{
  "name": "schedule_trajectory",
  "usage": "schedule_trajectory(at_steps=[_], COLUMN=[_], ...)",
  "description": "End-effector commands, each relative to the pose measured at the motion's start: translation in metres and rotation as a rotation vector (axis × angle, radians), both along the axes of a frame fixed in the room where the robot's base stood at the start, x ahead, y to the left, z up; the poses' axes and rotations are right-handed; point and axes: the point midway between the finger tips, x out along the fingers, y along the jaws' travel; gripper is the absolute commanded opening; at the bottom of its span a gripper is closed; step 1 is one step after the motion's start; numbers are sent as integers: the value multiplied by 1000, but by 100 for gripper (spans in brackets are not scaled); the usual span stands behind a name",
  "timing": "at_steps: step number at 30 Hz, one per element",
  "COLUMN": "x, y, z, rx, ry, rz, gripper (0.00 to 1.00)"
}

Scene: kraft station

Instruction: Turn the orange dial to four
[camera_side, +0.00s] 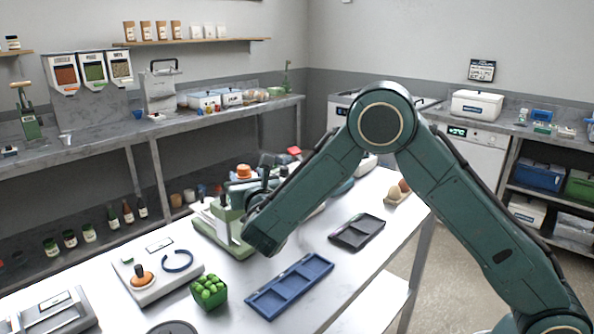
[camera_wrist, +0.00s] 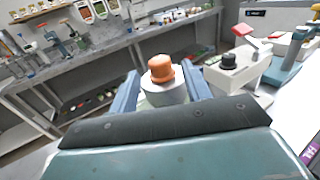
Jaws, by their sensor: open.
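An orange knob-like piece (camera_wrist: 160,69) sits on a pale grey round base in the wrist view, framed between the two blue fingers of my gripper (camera_wrist: 161,90). The fingers are apart, and I cannot tell whether they touch it. An orange piece also shows in the side view (camera_side: 243,171), just beyond my gripper (camera_side: 262,178). A second orange round part (camera_side: 142,279) with a dark upright stem is on a white panel (camera_side: 168,292) at the front left, beside a dark blue arc. I cannot read numbers on either piece.
A green-and-white device (camera_side: 222,225) stands close beside my gripper. A green box of green balls (camera_side: 209,292), a blue tray (camera_side: 290,286) and a dark tray (camera_side: 357,232) lie on the table. A white box with a black knob (camera_wrist: 229,61) is right of the fingers.

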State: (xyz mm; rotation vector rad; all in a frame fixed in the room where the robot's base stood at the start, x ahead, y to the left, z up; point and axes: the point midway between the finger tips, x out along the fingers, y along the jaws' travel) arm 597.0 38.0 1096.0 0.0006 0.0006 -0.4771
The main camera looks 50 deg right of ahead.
Motion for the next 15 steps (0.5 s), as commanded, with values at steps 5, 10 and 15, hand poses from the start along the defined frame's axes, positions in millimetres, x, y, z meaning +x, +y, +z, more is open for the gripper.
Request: schedule_trajectory(at_steps=[5, 10, 15], x=[22, 36, 42], y=[-12, -18, -22], z=[0, 0, 0], rx=[0, 0, 0], ry=[-2, -1, -1], rz=[-1, 0, 0], gripper=[48, 48, 48])
